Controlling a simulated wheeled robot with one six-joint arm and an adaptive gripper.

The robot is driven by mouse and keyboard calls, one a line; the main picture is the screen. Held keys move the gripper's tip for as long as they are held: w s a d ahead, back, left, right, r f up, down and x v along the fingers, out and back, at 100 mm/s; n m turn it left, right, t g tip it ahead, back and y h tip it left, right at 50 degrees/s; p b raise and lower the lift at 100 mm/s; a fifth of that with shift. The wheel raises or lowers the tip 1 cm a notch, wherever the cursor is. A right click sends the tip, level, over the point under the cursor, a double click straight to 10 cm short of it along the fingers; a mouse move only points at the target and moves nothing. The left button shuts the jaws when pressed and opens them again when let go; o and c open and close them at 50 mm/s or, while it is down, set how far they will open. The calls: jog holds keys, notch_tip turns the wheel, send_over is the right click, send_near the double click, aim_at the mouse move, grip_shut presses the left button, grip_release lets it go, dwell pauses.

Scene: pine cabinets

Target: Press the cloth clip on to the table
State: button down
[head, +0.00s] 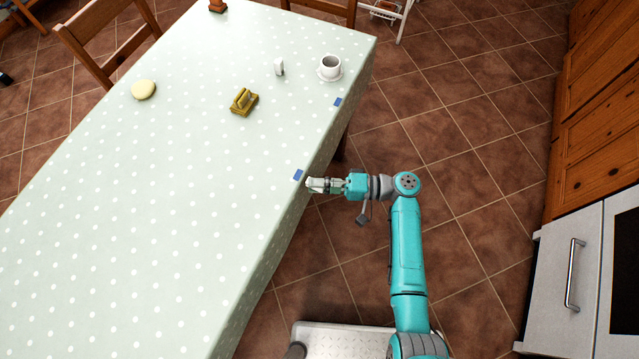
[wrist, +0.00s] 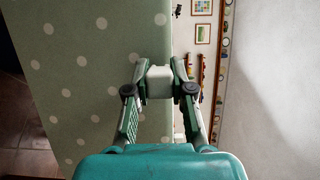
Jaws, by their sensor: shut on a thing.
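My gripper (head: 317,185) is at the table's right edge, just beside the nearer blue mark (head: 298,175). In the wrist view its fingers (wrist: 159,84) are closed on a white block-like clip (wrist: 159,76). The clip lies level with the edge of the dotted green tablecloth (wrist: 90,70). I cannot tell whether the clip is around the edge or just in front of it. The cloth-covered table (head: 130,200) fills the left of the head view. In that view the clip is small and partly covered by my fingers.
A farther blue mark (head: 337,102) lies on the same edge. A cup (head: 331,66) on a saucer, a small white object (head: 279,67), a yellow-brown holder (head: 244,102) and a pale yellow round thing (head: 143,89) stand on the table. The near table is clear. Cabinets (head: 580,130) stand at right.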

jog(key=shift+w+a, duration=0.35)
jog(key=shift+a, duration=0.5)
dwell(1.0)
jog(key=c, duration=0.9)
grip_release()
jog(key=d, duration=1)
jog(key=s+d, duration=0.1)
jog(key=d, duration=0.4)
jog(key=shift+d, duration=0.35)
